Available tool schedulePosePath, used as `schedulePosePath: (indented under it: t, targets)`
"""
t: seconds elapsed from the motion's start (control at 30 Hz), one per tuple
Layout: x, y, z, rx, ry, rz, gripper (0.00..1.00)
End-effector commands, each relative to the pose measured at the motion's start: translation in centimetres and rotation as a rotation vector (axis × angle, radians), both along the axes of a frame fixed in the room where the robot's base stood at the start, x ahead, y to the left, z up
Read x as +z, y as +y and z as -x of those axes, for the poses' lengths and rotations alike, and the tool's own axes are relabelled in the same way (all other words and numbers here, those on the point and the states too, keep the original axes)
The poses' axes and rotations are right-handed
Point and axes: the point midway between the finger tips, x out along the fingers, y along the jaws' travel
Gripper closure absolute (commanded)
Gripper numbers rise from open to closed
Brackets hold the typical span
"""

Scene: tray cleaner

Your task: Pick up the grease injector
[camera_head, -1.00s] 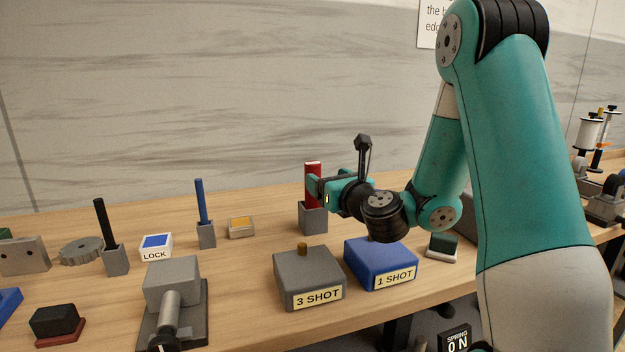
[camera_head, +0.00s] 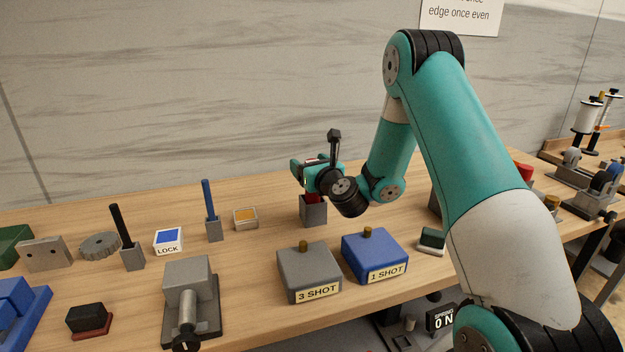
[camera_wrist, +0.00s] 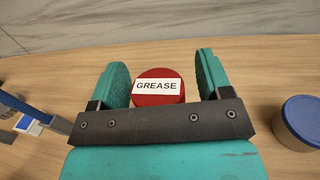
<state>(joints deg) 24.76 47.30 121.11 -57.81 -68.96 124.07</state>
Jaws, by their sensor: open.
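The grease injector (camera_wrist: 158,98) is a red round-topped thing with a white GREASE label, seen between my open fingers in the wrist view. In the head view its red body (camera_head: 313,198) stands upright in a grey square holder (camera_head: 314,214), partly hidden by my gripper. My gripper (camera_head: 308,172) is at the injector's upper part. In the wrist view the two teal fingers of my gripper (camera_wrist: 165,82) are spread on either side of the red top. The left finger looks close to it and a wider gap shows on the right; I cannot tell if either touches.
The grey 3 SHOT box (camera_head: 308,272) and blue 1 SHOT box (camera_head: 374,255) stand in front. A blue stick in a holder (camera_head: 213,225), an orange-topped box (camera_head: 246,218) and the LOCK box (camera_head: 169,241) are left. A blue round thing (camera_wrist: 301,122) is right in the wrist view.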

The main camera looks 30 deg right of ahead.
Motion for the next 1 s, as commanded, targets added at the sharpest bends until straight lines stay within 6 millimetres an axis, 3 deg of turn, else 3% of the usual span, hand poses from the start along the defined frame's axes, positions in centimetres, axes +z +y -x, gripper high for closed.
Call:
schedulePosePath:
  t: [0.2, 0.43, 0.47, 0.77, 1.0]
  targets:
    - [-0.1, 0.0, 0.0, 0.000, 0.000, 0.000, 0.28]
    - [-0.1, 0.0, 0.0, 0.000, 0.000, 0.000, 0.79]
    - [-0.1, 0.0, 0.0, 0.000, 0.000, 0.000, 0.82]
    - [0.2, 0.0, 0.0, 0.000, -0.002, 0.000, 0.82]
    - [2.7, 0.0, -0.1, 0.000, -0.004, 0.001, 0.82]
